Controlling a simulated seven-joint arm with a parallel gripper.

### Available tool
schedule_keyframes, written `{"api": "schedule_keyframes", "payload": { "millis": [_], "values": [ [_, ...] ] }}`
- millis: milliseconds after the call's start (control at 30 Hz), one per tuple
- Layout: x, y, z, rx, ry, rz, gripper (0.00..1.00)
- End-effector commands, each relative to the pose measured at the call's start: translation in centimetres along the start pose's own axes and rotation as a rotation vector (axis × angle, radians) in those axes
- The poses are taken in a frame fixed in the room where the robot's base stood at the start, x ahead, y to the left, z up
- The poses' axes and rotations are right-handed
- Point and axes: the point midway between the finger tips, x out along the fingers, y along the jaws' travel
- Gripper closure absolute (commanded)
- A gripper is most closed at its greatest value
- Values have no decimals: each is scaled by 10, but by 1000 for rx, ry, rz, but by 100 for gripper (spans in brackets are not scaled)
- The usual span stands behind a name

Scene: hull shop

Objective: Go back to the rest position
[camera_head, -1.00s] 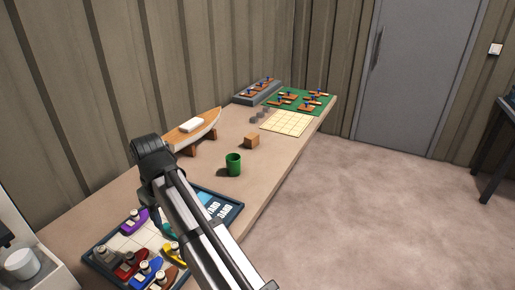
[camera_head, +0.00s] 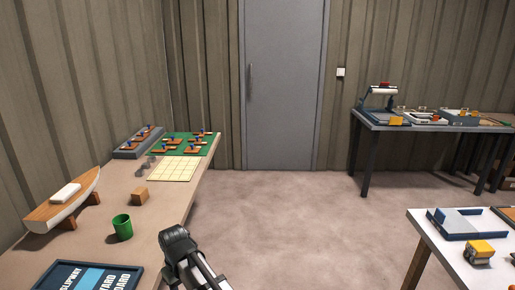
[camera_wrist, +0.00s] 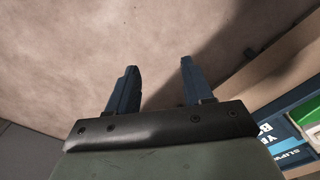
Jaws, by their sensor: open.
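In the wrist view my gripper (camera_wrist: 158,88) is open, with two dark fingers apart and nothing between them. It is above the bare floor, beside the bench edge. In the head view my arm (camera_head: 190,262) shows at the bottom middle, right of the bench; the fingertips are hidden there. The blue slipway yard board (camera_head: 90,278) lies on the bench at the lower left, partly cut off. Its corner also shows at the right of the wrist view (camera_wrist: 307,128).
The long bench (camera_head: 165,210) at left holds a green cup (camera_head: 122,228), a wooden cube (camera_head: 140,197), a model hull (camera_head: 62,205), a cream grid (camera_head: 175,168) and a green mat (camera_head: 182,141). A dark table (camera_head: 395,128) and white table (camera_head: 452,262) stand at right. Open floor lies between.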

Motion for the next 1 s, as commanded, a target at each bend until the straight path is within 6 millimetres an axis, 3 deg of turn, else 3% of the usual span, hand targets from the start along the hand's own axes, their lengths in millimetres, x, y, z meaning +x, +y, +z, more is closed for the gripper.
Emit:
{"api": "schedule_keyframes", "payload": {
  "millis": [33,200,500,800,1000],
  "values": [
    [12,21,13,43,-2,0,49],
    [46,81,48,171,-2,0,49],
    [100,169,124,398,-1,0,49],
    [147,233,214,621,0,0,49],
    [168,256,262,734,2,1,49]
  ]
}}
